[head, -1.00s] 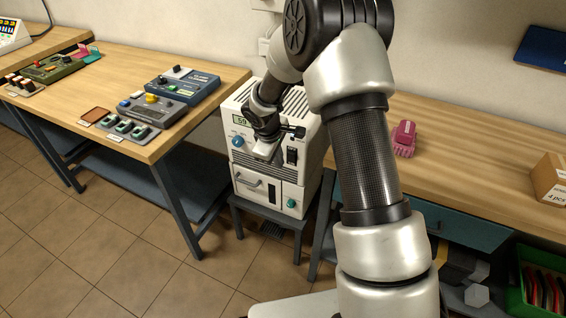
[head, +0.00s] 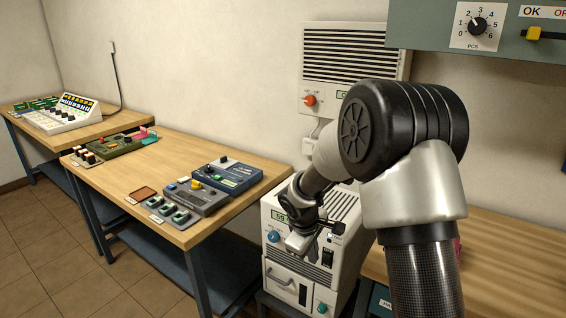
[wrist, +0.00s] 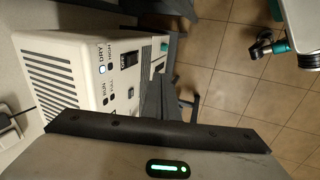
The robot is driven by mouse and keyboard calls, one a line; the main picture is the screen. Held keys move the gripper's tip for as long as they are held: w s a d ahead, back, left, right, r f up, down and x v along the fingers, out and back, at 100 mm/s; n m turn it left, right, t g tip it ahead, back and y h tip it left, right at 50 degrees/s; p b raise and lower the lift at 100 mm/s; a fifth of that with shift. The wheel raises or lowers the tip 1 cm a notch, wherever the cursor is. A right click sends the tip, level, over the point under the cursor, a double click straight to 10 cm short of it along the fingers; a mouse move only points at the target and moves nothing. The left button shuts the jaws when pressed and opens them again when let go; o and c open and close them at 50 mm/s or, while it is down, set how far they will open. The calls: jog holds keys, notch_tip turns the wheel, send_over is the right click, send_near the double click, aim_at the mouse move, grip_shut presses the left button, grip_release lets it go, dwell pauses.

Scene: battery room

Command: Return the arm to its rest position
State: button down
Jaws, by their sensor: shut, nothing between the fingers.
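My arm (head: 415,190) rises at the right of the head view and folds over, with its forearm reaching down and left. My gripper (head: 330,227) is at its end, in front of the upper part of a white instrument cabinet (head: 340,264). In the wrist view the dark fingers of my gripper (wrist: 160,97) are together, with nothing seen between them. The cabinet's switch panel (wrist: 118,75) shows close beside them, to the left. I cannot tell if they touch the cabinet.
A wooden bench (head: 120,183) with several control boxes stands on the left. Another wooden bench (head: 510,262) is on the right, partly behind my arm. A vented wall unit (head: 345,70) hangs above the cabinet, and a grey-green panel (head: 430,25) is at the upper right. Tiled floor (wrist: 225,60) is open beside the cabinet.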

jog(key=s+d+r+m+t, duration=0.1)
jog(key=s+d+r+m, duration=0.15)
jog(key=s+r, duration=0.55)
jog(key=s+d+r+m, duration=0.25)
jog(key=s+r, duration=0.25)
jog(key=r, duration=0.6)
jog(key=s+a+r+m+t+y, duration=0.1)
jog(key=s+r+m, duration=0.15)
jog(key=s, duration=0.55)
jog(key=s+a+r+m+y, duration=0.1)
jog(key=s+r+m, duration=0.15)
jog(key=s, duration=0.55)
notch_tip(320, 180, up, 16)
jog(key=p, duration=1.7)
jog(key=shift+s+r, duration=0.25)
jog(key=shift+d, duration=0.1)
